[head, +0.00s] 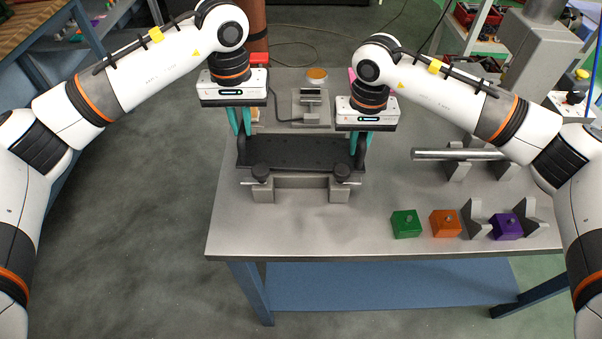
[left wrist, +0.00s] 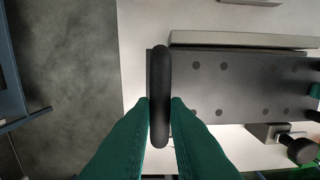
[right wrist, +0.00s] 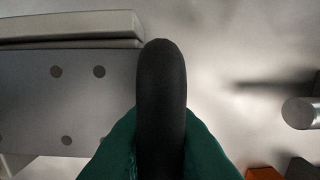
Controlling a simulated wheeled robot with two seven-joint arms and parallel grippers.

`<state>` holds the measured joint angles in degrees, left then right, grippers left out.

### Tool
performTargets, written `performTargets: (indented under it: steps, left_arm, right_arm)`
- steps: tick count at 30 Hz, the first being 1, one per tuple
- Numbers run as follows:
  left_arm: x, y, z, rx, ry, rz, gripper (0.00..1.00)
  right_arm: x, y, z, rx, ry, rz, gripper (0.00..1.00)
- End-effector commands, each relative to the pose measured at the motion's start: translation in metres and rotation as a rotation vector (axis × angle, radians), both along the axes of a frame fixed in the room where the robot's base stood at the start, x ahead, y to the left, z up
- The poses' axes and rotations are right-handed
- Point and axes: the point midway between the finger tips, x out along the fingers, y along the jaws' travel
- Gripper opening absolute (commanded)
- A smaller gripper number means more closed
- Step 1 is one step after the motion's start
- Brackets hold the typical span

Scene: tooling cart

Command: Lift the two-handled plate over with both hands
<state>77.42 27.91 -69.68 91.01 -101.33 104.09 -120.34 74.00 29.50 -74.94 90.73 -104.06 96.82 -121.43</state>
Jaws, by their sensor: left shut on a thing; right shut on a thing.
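The two-handled plate (head: 300,153) is a dark flat slab with round holes and a black upright handle at each end. In the head view it is level over a grey metal fixture (head: 300,183) with two black knobs; I cannot tell whether it touches it. My left gripper (head: 241,135) is shut on the left handle (left wrist: 159,85), with teal fingers on either side. My right gripper (head: 357,141) is shut on the right handle (right wrist: 161,100). The plate's holes also show in the left wrist view (left wrist: 235,85).
On the steel table (head: 300,230), green (head: 406,223), orange (head: 445,222) and purple (head: 505,226) blocks stand at the front right. A metal bar (head: 455,154) rests on supports at the right. A small device (head: 311,105) is behind the plate. The front left is clear.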

Motion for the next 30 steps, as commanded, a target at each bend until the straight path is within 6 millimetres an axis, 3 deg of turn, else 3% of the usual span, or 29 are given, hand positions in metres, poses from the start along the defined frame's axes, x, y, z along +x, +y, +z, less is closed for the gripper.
performTargets:
  steps: [25,26,30]
  left_arm:
    - [-0.0008,-0.0005,-0.0065,-0.001,0.004,0.001,0.0]
    - [-0.0008,-0.0005,-0.0066,-0.001,0.004,0.001,0.17]
    - [-0.0008,-0.0004,-0.0066,0.0,0.004,0.0,0.4]
  right_arm:
    - [-0.0028,0.0014,-0.0087,0.001,0.01,0.005,0.0]
    - [-0.0028,0.0014,-0.0088,0.001,0.01,0.005,0.0]
    - [-0.0026,0.0009,-0.0088,0.0,0.01,0.004,0.0]
